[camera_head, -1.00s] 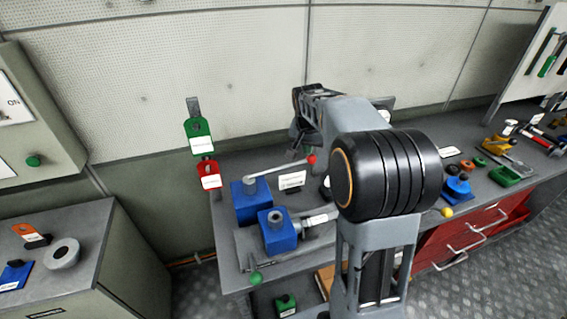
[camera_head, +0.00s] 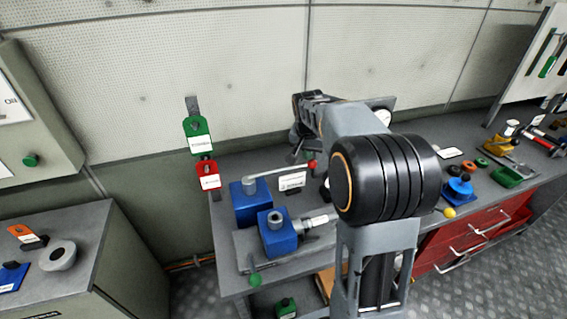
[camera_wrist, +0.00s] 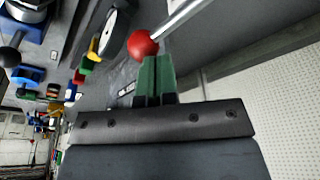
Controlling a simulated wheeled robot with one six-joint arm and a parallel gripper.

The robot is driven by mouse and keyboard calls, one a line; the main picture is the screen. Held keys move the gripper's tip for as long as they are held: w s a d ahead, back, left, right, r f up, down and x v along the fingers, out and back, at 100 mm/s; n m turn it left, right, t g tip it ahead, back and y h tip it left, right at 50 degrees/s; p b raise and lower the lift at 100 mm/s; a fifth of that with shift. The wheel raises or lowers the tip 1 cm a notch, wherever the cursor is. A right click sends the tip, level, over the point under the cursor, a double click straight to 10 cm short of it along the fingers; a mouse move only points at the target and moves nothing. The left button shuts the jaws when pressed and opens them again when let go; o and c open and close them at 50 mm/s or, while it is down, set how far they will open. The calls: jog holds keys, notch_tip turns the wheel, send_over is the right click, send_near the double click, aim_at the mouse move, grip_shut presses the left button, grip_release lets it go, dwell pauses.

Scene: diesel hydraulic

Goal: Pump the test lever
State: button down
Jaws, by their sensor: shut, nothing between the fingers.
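The test lever (camera_head: 280,171) is a thin pale rod with a red ball (camera_head: 312,165) at its end. It rises from a blue block (camera_head: 247,203) on the workbench and points right, nearly level. In the wrist view the red ball (camera_wrist: 141,45) is just beyond and slightly left of my gripper's fingertips (camera_wrist: 157,62), with the rod (camera_wrist: 184,17) running up and right. My gripper's green fingers are together, with nothing between them. I cannot tell whether they touch the ball. In the head view my arm hides part of the bench.
A second blue block (camera_head: 278,235) with a metal cylinder lies in front of the lever. A small white label (camera_head: 292,181) stands behind. Blue, yellow and green items (camera_head: 506,177) occupy the bench's right.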

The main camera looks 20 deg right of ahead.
jog(key=shift+s+a+b+x, duration=0.2)
jog(key=shift+b+x, duration=0.5)
jog(key=shift+x, duration=0.25)
jog(key=shift+s+a+b+x, duration=0.1)
jog(key=shift+s+b+x, duration=0.05)
jog(key=shift+b+x, duration=0.7)
jog(key=shift+p, duration=0.35)
jog(key=p+v, duration=0.2)
jog(key=v, duration=0.1)
jog(key=w+d+p+v, duration=0.1)
jog(key=p+v, duration=0.4)
jog(key=v, duration=0.1)
jog(key=shift+w+d+r, duration=0.15)
jog(key=shift+w+r, duration=0.2)
jog(key=shift+r, duration=0.2)
jog(key=shift+f, duration=0.1)
